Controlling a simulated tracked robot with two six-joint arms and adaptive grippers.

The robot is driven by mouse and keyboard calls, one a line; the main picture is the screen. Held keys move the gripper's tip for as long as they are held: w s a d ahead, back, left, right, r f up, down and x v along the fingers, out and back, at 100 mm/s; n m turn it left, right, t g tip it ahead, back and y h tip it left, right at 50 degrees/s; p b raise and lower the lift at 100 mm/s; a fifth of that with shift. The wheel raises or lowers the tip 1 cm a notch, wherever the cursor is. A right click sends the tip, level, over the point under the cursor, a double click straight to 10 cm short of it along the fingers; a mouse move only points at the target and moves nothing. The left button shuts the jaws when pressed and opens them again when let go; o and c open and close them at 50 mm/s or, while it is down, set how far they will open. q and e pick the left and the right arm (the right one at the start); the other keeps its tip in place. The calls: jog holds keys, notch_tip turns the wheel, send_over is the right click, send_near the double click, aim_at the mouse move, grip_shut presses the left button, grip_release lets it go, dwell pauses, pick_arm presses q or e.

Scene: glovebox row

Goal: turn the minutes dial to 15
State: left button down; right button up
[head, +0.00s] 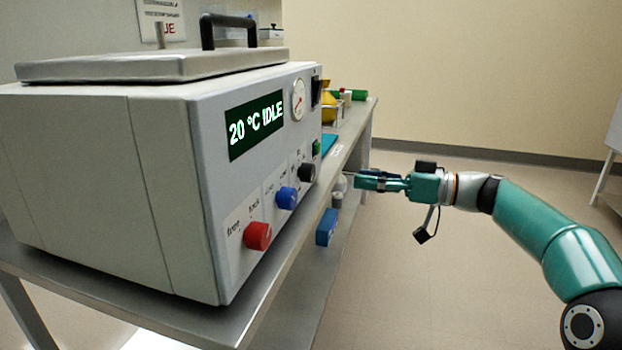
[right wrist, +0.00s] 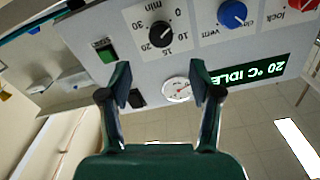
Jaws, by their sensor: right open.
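The minutes dial is a black knob (head: 306,173) on the grey machine's front panel, to the right of the blue knob. In the right wrist view the panel is upside down, and the dial (right wrist: 160,34) shows the word min and marks including 0, 15, 20 and 30. Its pale pointer line seems to aim toward 0. My right gripper (head: 357,180) is in front of the panel, to the right of the dial and apart from it. Its two fingers (right wrist: 162,90) are spread and empty in the wrist view. My left gripper is not in view.
A blue vent knob (head: 287,197) and red lock knob (head: 257,236) sit nearby on the panel. A green switch (right wrist: 106,52), gauge (right wrist: 176,89) and green display (head: 255,126) are also there. The machine stands on a grey bench (head: 262,300).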

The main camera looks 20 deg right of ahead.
aim_at(314, 173)
jog(key=x, duration=1)
jog(key=shift+w+a+b, duration=0.2)
jog(key=shift+w+b, duration=0.05)
jog(key=shift+b, duration=0.15)
